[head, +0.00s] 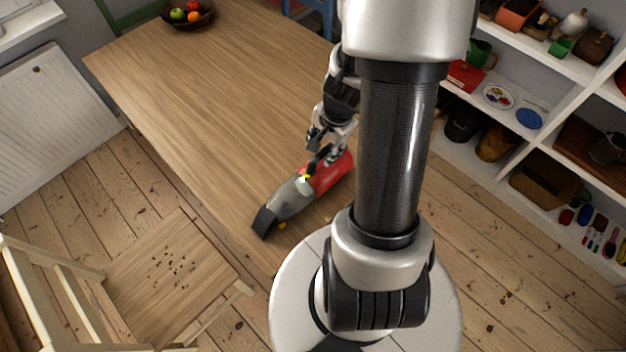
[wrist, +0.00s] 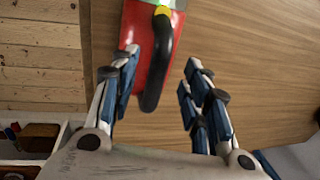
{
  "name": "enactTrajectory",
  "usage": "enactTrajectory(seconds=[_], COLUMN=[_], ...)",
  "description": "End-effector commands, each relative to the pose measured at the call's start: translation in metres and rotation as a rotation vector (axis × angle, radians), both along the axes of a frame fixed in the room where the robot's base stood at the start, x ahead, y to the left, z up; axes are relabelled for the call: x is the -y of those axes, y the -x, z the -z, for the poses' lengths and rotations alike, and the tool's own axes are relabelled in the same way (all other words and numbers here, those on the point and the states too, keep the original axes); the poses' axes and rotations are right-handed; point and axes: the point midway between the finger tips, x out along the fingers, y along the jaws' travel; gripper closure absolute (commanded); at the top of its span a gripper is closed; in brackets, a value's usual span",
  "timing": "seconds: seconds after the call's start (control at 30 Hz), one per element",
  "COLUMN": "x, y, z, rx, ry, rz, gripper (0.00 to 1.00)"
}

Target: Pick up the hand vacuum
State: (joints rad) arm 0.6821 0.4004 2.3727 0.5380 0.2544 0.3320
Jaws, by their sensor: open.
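The hand vacuum (head: 293,200) lies on the wooden table near its front edge, with a grey nozzle end toward the lower left and a red body toward the upper right. In the wrist view its red body (wrist: 139,30) and black handle (wrist: 159,65) show at the top, left of centre. My gripper (head: 322,142) is at the red end of the vacuum, partly hidden by my arm. In the wrist view my gripper (wrist: 160,75) is open, with the black handle's end between the fingers, nearer the left one. I cannot tell whether the left finger touches the vacuum.
The wooden table (head: 220,90) is mostly clear. A fruit bowl (head: 188,14) stands at its far end. A wooden chair (head: 165,280) with dark crumbs on its seat stands at the lower left. White shelves (head: 545,145) full of items stand at the right.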

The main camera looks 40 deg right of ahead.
Motion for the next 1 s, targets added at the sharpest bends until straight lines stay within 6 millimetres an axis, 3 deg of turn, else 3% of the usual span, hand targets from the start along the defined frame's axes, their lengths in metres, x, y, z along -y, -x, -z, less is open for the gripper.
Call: enactTrajectory(seconds=[0.23,0.5,1.0], x=[0.0,0.0,0.0], y=[-0.006,-0.007,-0.007], z=[0.041,0.042,0.043], rx=[-0.002,0.0,-0.001], ry=[-0.002,0.0,-0.001], rz=[0.001,0.001,0.001], gripper=[0.57,0.57,0.9])
